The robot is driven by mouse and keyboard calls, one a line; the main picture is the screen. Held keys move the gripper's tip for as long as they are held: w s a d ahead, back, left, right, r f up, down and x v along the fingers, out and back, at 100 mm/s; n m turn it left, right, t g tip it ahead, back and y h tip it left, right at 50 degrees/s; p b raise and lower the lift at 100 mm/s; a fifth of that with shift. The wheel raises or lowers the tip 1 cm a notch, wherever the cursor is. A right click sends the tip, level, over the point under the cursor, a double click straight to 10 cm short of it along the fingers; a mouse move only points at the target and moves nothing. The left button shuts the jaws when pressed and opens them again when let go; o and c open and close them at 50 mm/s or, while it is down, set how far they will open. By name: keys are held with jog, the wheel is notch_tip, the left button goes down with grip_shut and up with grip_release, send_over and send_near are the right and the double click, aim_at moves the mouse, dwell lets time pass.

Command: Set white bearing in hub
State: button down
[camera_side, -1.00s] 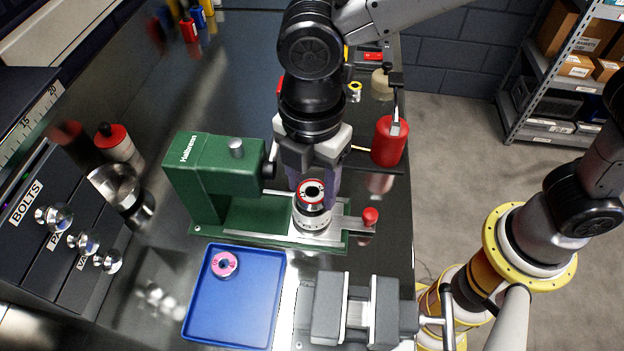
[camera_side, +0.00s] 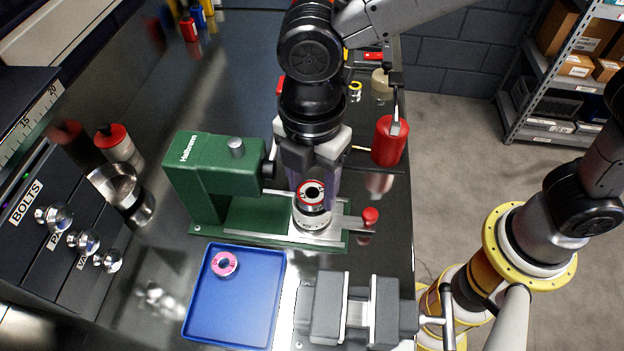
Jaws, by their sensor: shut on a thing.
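The hub (camera_side: 312,219) is a silver cylinder standing upright on the metal bed of the green press. At its top is the white bearing (camera_side: 313,193), seen as a pale ring with a red band around it and a dark centre. My gripper (camera_side: 317,188) points down over the hub, shut on the bearing, with a finger showing on each side. The bearing is in line with the hub; I cannot tell whether it is seated or just above it. A pink bearing (camera_side: 224,264) lies in the blue tray (camera_side: 235,315).
The green press (camera_side: 215,170) stands close on the left of my gripper. A red-knobbed handle (camera_side: 370,216) is to the right. Drawers (camera_side: 60,235) line the left.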

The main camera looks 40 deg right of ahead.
jog(key=shift+f, duration=0.3)
jog(key=c, duration=0.5)
grip_release()
notch_tip(320, 180, up, 11)
dwell(0.7)
jog(key=shift+w, duration=0.1)
